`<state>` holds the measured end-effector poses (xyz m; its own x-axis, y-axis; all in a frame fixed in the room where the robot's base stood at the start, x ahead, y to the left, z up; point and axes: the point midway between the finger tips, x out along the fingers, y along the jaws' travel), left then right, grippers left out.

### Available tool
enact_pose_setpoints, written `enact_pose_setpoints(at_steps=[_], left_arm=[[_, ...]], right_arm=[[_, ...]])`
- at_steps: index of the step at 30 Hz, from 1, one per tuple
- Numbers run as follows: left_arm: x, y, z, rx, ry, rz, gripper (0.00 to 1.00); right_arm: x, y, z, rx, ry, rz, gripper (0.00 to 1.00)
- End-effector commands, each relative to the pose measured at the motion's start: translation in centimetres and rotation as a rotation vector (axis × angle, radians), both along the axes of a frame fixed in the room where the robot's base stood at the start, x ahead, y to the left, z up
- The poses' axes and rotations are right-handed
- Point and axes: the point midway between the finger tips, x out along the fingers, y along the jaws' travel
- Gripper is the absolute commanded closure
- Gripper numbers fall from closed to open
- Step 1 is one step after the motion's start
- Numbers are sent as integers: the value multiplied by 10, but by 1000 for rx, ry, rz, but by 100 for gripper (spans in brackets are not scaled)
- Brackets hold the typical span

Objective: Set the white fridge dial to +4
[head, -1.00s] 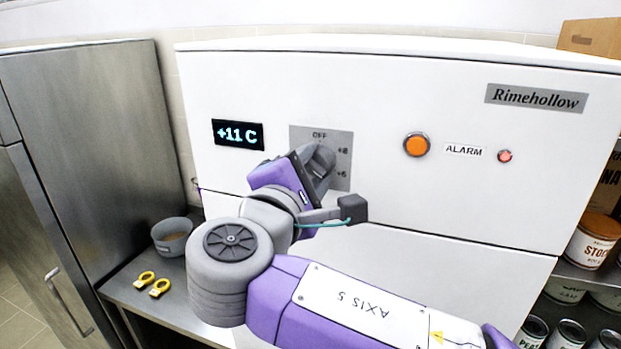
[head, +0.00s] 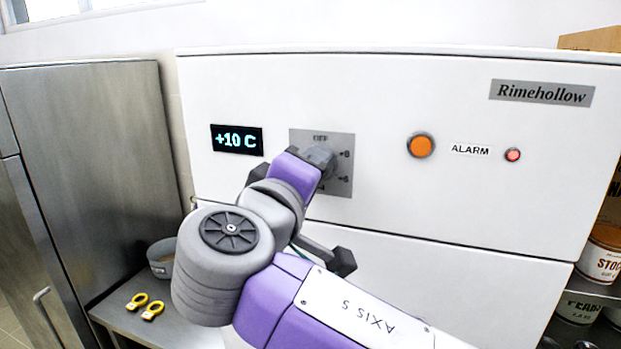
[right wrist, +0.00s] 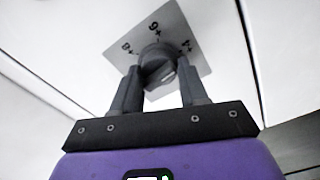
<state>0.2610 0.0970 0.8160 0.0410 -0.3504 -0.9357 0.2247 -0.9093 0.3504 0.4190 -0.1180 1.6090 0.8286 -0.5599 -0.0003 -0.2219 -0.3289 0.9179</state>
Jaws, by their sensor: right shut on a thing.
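The white fridge (head: 400,90) fills the middle of the head view. Its grey dial plate (head: 341,143) shows OFF at the top and marks down the right side. My right gripper (head: 320,160) is at the plate and hides most of the dial there. In the right wrist view the dark round dial (right wrist: 156,52) sits between the two fingers of my right gripper (right wrist: 160,80), which is shut on it. The marks +8, +6 and +4 show around it; I cannot tell which one the dial points to. The display (head: 237,139) reads +10 C. My left gripper is out of view.
An orange button (head: 420,145) and a lit red ALARM lamp (head: 512,155) are right of the dial. A steel cabinet (head: 95,170) stands at the left. Shelved cans (head: 600,262) stand at the right.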

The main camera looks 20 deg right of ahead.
Motion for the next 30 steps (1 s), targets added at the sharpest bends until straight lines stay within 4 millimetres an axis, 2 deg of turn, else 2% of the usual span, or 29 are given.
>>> enact_pose_setpoints(at_steps=[9, 24, 25, 29, 30], left_arm=[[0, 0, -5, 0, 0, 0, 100], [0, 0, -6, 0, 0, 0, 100], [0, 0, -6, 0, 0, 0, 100], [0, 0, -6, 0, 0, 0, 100], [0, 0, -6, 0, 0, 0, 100]], right_arm=[[0, 0, 0, 84, -56, 0, 87], [0, 0, 0, 96, -65, 0, 87], [0, 0, 0, 96, -65, 0, 52], [0, 0, 0, 96, -65, 0, 32], [0, 0, 0, 96, -65, 0, 31]])
